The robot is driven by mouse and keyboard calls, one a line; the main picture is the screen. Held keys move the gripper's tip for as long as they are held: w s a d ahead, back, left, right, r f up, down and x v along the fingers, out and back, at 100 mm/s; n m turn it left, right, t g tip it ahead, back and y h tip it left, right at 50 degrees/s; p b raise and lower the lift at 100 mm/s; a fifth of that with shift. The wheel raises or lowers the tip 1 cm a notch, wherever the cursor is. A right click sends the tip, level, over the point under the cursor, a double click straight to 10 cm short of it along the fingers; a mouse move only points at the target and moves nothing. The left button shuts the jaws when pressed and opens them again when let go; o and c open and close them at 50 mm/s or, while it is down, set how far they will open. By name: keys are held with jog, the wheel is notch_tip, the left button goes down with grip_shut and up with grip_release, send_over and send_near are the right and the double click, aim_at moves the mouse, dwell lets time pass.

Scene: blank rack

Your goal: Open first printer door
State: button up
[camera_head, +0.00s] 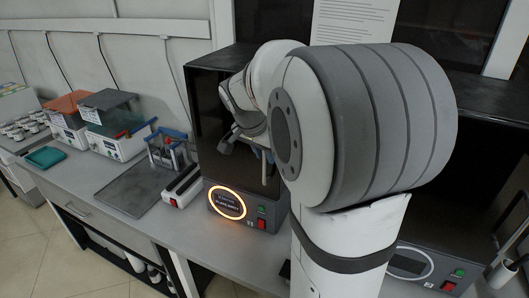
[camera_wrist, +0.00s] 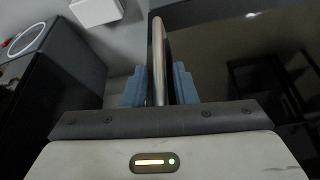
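The first printer (camera_head: 205,110) is a black box with a lit orange ring (camera_head: 228,202) low on its front. Its dark glossy door also shows in the wrist view (camera_wrist: 235,60), and looks closed, though my arm covers part of it. A pale metal handle (camera_wrist: 158,55) stands upright along the door. My gripper (camera_wrist: 159,85) has its two blue fingers on either side of the handle, close against it, and seems shut on it.
A second black printer (camera_head: 440,235) stands right, partly behind my arm. Left on the grey bench (camera_head: 190,230) are a small white-and-red device (camera_head: 182,187), a blue-framed rack (camera_head: 170,150), a dark mat (camera_head: 133,190) and two lidded scales (camera_head: 115,125). The floor in front is clear.

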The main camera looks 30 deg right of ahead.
grip_shut()
jog(key=shift+s, duration=0.1)
dwell(0.4)
